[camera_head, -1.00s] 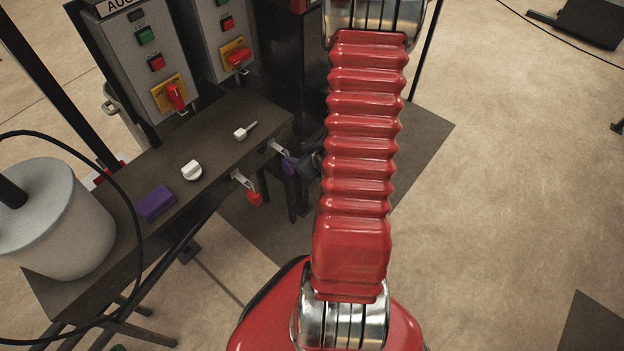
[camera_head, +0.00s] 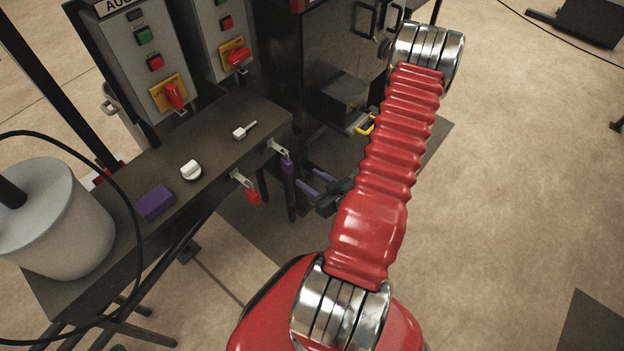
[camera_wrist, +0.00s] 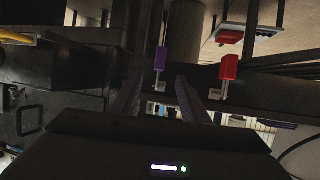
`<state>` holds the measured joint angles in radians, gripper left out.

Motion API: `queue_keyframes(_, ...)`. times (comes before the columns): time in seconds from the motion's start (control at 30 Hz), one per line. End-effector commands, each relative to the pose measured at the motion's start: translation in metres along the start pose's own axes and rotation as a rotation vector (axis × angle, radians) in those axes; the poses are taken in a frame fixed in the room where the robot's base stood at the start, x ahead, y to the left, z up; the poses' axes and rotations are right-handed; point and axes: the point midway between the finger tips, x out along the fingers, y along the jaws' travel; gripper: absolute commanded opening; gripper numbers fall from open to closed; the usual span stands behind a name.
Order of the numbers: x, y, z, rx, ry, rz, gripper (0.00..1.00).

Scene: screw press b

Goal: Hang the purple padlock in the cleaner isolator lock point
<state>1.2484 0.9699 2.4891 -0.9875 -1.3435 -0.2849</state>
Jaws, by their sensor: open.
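The purple padlock (camera_head: 287,164) hangs from a metal bracket on the front edge of the bench, beside a red padlock (camera_head: 253,197). It also shows in the wrist view (camera_wrist: 160,60), in line with the gap between my fingers. My gripper (camera_head: 308,180) is open and empty, its purple fingers apart and pointing toward the padlock, with a small gap between them and it. Two grey boxes carry red rotary isolators on yellow plates, a nearer one (camera_head: 169,94) and a farther one (camera_head: 236,57). I cannot tell which is the cleaner's; the farther box's label is not in view.
The dark bench (camera_head: 215,140) holds a purple block (camera_head: 155,203), a white knob (camera_head: 191,170) and a small white-handled item (camera_head: 243,131). A grey cylinder (camera_head: 60,215) stands at left. A dark machine (camera_head: 345,60) stands behind my gripper.

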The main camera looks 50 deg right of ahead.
Motion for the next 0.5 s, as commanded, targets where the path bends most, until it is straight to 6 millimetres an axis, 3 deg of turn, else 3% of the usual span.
queue_keyframes(0.27, 0.006, 0.000, 0.000, -0.001, -0.001, -0.002, 0.41)
queue_keyframes(0.5, 0.027, -0.001, 0.000, -0.003, -0.001, -0.003, 0.41)
